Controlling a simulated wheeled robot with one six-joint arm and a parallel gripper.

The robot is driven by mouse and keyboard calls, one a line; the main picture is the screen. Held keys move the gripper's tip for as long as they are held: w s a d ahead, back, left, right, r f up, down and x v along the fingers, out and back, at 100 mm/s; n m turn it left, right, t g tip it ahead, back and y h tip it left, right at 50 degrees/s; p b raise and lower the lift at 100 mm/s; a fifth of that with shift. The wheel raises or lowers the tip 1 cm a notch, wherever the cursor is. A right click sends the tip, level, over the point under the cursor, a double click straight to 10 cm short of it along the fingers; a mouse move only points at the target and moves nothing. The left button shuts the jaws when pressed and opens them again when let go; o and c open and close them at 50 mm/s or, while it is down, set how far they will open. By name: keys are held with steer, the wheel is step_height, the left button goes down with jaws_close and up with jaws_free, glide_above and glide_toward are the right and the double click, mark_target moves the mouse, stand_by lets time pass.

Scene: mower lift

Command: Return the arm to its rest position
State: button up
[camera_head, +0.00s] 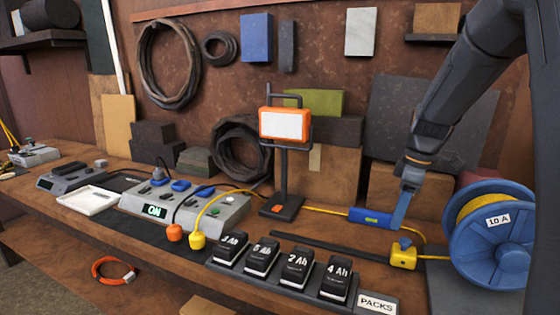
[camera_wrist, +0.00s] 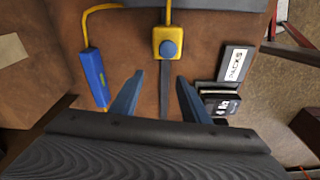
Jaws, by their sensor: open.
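My gripper (camera_head: 400,214) hangs from the arm at the right of the head view, fingers pointing down over the bench. In the wrist view its two blue fingers (camera_wrist: 158,80) stand apart with nothing between them. A yellow box with a blue button (camera_head: 403,256) lies on the bench in front of the gripper; it also shows beyond the fingertips in the wrist view (camera_wrist: 167,43). A blue bar on a yellow cord (camera_head: 368,217) lies just left of the fingers in the head view. I cannot tell the exact gap between fingers and bench.
A blue cable reel (camera_head: 490,245) stands right of the gripper. A row of black battery packs (camera_head: 297,268) sits at the bench's front edge. An orange-framed display (camera_head: 284,124) on a post and a grey power unit (camera_head: 180,210) stand left. Cardboard boxes line the wall behind.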

steer(key=s+a+f+m, duration=0.2)
steer(key=s+a+m, duration=0.2)
steer(key=s, duration=0.3)
steer(key=s+a+f+m, duration=0.3)
steer(key=s+a+m, duration=0.1)
steer(key=s, duration=0.4)
steer(key=s+a+f+m+h, duration=0.1)
steer(key=s+a+m, duration=0.3)
steer(key=s, duration=0.4)
steer(key=shift+a+f, duration=0.15)
steer(key=shift+f, duration=0.75)
